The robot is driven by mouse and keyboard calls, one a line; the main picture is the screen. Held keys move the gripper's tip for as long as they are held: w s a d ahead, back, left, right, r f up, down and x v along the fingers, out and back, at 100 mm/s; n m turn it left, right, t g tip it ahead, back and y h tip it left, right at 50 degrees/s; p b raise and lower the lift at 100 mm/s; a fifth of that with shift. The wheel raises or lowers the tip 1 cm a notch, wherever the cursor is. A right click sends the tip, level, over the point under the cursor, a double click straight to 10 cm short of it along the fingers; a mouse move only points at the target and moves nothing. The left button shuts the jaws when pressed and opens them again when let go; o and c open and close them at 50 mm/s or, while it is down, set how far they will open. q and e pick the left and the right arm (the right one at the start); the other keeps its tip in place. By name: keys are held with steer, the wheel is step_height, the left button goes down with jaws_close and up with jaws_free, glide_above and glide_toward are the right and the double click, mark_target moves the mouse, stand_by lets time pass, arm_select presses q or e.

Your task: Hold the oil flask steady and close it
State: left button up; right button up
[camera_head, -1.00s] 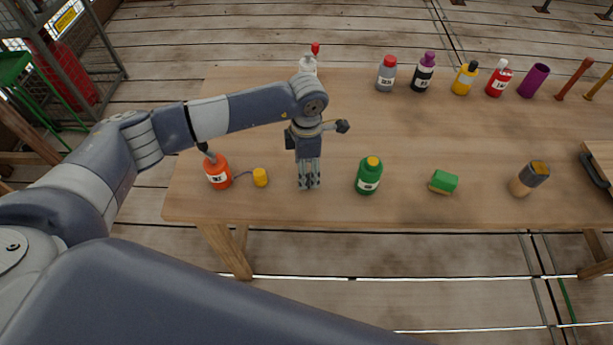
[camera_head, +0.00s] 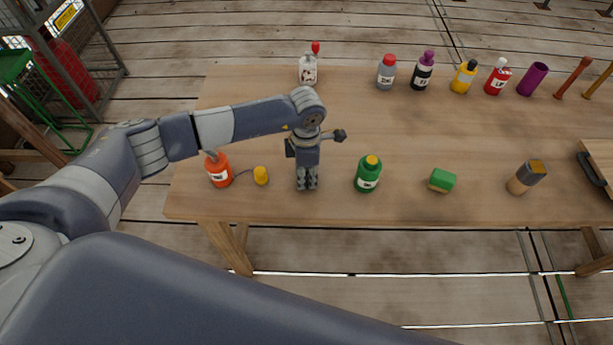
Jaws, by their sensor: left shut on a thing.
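An orange-red flask (camera_head: 219,170) with a white label stands upright at the left of the table; my arm passes close by its top. A thin cord runs from it to a yellow cap (camera_head: 261,175) lying beside it. The label is too small to read, so I cannot tell if this is the oil flask. My left gripper (camera_head: 306,184) points down, right of the yellow cap and left of a green bottle (camera_head: 368,176) with a yellow top. It is apart from all three. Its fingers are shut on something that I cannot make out. My right gripper is out of view.
A green block (camera_head: 442,180) and a grey-and-tan brush-like thing (camera_head: 526,177) are to the right on the table (camera_head: 450,130). Several bottles, including a grey red-capped one (camera_head: 386,73), line the back edge. A white red-topped bottle (camera_head: 308,70) stands behind my arm.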

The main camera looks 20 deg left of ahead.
mark_target(307, 180)
arm_select(q)
steer(key=shift+r, duration=0.15)
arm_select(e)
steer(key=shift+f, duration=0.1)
arm_select(q)
steer(key=shift+w+r+b, duration=0.1)
steer(key=shift+r+b, duration=0.4)
steer(key=shift+r, duration=0.1)
steer(key=shift+s+d+r+b, duration=0.25)
steer(key=shift+s+r+b, duration=0.35)
steer(key=shift+r, duration=0.3)
steer(key=s+d+b, duration=0.1)
steer(key=s+d, duration=0.1)
steer(key=s, duration=0.2)
steer(key=s+d+r+b, duration=0.1)
steer(key=s+d, duration=0.1)
steer(key=s, duration=0.3)
steer(key=s+d+b, duration=0.1)
steer(key=s+d, duration=0.1)
steer(key=s, duration=0.2)
steer(key=shift+s+d+r+b, duration=0.15)
steer(key=shift+s+r+b, duration=0.1)
steer(key=shift+r+b, duration=0.1)
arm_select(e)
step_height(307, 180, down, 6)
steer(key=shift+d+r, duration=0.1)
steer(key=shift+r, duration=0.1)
